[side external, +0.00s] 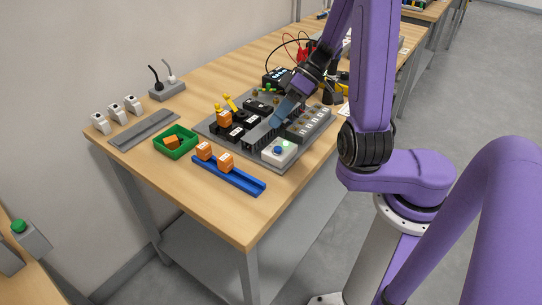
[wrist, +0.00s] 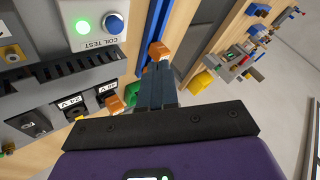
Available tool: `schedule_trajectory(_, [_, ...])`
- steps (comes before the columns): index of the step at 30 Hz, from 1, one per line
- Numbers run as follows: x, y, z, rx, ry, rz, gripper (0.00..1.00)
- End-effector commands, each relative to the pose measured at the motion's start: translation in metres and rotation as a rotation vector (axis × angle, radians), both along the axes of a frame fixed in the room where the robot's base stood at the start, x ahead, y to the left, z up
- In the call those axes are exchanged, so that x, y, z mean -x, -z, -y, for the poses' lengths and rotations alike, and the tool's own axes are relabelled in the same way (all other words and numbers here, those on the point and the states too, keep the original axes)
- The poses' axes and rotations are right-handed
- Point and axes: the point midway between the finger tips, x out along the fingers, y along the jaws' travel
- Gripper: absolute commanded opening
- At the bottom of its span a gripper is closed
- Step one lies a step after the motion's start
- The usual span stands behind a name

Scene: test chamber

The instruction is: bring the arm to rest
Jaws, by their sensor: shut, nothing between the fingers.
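My gripper (side external: 274,124) is above the grey board (side external: 212,128) on the wooden table, its fingers pointing down. In the wrist view the two fingers (wrist: 157,72) are together with nothing between them. The board carries black modules, a grey slotted block and a white box with a blue button (side external: 278,151). In the wrist view this box is labelled "COIL TEST" (wrist: 97,42) and has a lit green light. I cannot tell from these views how high the fingertips are above the board.
A blue rail (side external: 248,183) with two orange blocks (side external: 225,161) lies near the front edge. A green tray (side external: 189,150) holds an orange piece. Several white units and a grey bar (side external: 145,130) stand at back left. Cables and a black device (side external: 277,77) sit behind the board.

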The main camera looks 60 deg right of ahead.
Motion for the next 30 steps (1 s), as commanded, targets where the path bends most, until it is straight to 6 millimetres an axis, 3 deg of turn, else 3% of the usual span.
schedule_trajectory(14, [-0.004,-0.002,-0.034,0.107,-0.206,-0.186,0.0])
schedule_trajectory(30, [0.019,-0.004,-0.054,0.31,-0.391,-0.306,0.0])
